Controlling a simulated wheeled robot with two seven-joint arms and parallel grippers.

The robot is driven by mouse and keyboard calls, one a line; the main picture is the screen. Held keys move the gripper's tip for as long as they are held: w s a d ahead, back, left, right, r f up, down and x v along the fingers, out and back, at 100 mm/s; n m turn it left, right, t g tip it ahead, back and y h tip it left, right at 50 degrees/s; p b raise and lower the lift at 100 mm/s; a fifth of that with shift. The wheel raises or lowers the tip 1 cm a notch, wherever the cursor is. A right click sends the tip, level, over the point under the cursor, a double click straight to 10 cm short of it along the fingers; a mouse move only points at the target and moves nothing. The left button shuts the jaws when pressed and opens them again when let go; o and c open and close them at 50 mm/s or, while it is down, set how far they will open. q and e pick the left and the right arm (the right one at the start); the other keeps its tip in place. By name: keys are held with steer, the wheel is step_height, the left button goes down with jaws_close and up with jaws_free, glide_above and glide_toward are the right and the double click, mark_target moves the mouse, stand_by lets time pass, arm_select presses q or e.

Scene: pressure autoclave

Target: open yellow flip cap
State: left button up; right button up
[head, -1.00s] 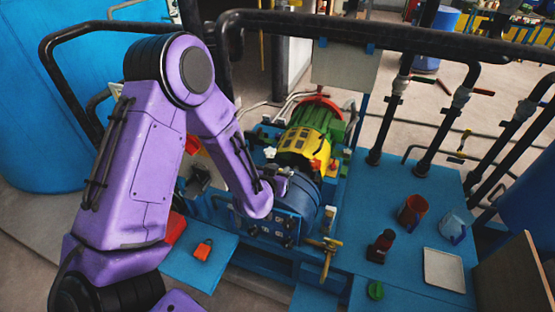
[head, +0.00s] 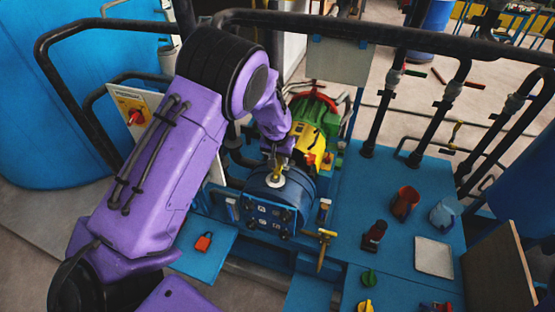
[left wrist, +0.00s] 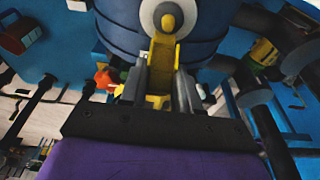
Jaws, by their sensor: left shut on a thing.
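The autoclave is a blue cylindrical vessel (head: 262,200) lying in the middle of the head view, with a yellow section (head: 308,138) behind it. The yellow flip cap (head: 277,172) stands at a pale round fitting on top of the vessel. In the left wrist view the cap (left wrist: 161,62) shows as a yellow strip between the fingers, with a rounded yellow knob on the pale ring (left wrist: 168,14) just beyond. My left gripper (left wrist: 159,84) is shut on this strip. In the head view the gripper (head: 277,157) is small and partly hidden. My right gripper is not in view.
A blue bench (head: 385,180) at the right holds an orange mug (head: 405,202), a light blue mug (head: 446,213), a dark bottle (head: 374,236) and a white tray (head: 434,257). Black pipe rails (head: 400,36) cross behind.

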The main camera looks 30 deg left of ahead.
arm_select(q)
steer(key=shift+w+a+f+g+h, duration=0.1)
steer(key=shift+w+f+g+h, duration=0.15)
steer(key=shift+g, duration=0.65)
steer(key=shift+w+f+g+h, duration=0.15)
steer(key=shift+w+g, duration=0.15)
steer(key=shift+g, duration=0.6)
steer(key=shift+f, duration=0.1)
steer(key=o, duration=1)
steer(key=r+b, duration=0.1)
steer(key=r, duration=0.2)
steer(key=r+b, duration=0.1)
steer(key=r, duration=0.3)
steer(key=w+r+b, duration=0.1)
steer(key=r, duration=0.2)
steer(key=shift+w+a+r, duration=0.1)
steer(key=shift+a+r, duration=0.05)
steer(key=shift+r, duration=0.1)
